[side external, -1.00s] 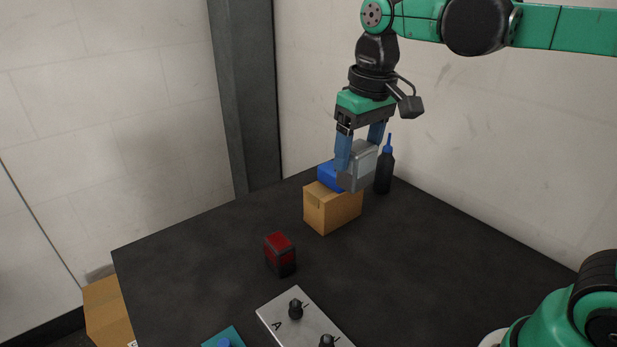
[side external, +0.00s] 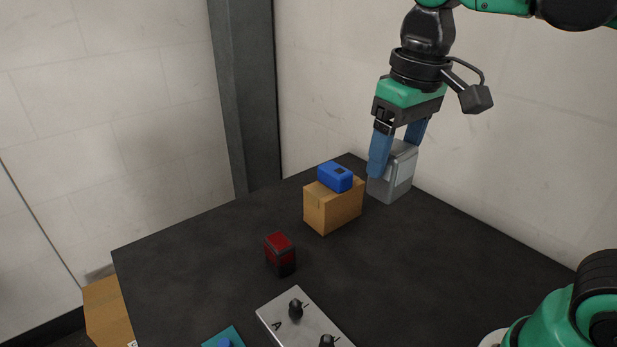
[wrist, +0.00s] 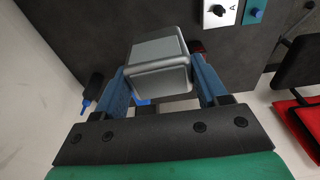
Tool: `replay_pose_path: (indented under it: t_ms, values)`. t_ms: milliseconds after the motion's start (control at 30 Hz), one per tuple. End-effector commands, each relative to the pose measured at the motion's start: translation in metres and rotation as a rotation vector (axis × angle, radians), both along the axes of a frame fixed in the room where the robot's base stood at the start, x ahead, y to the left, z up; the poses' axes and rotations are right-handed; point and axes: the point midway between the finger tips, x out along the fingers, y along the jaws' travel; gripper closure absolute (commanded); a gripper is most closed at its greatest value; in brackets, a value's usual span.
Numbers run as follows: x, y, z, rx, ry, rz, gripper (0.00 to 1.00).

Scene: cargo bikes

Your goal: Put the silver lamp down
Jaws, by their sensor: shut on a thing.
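The silver lamp (side external: 396,176) is a grey, boxy block with a paler panel. My gripper (side external: 397,150) is shut on it, with one blue finger on each side. In the side view the lamp appears to the right of the cardboard box; I cannot tell whether its bottom touches the table. The wrist view also shows the lamp (wrist: 158,66) between the two blue fingers of my gripper (wrist: 162,82).
A blue block (side external: 335,176) sits on the cardboard box (side external: 333,206). A red and black block (side external: 280,254) stands on the dark table (side external: 430,270). A grey plate with knobs (side external: 305,322) lies at the front. A dark bottle (wrist: 92,84) with a blue tip shows in the wrist view. The table's right middle is clear.

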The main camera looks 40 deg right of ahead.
Motion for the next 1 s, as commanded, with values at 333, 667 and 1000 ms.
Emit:
replay_pose_path:
  t_ms: [333, 667, 1000]
  values:
    - [-0.006, 0.001, 0.002, 0.0, 0.0, -0.001, 0.89]
    - [-0.006, 0.001, -0.043, -0.001, 0.0, -0.001, 0.89]
    - [-0.006, 0.001, -0.113, -0.001, 0.0, -0.001, 0.89]
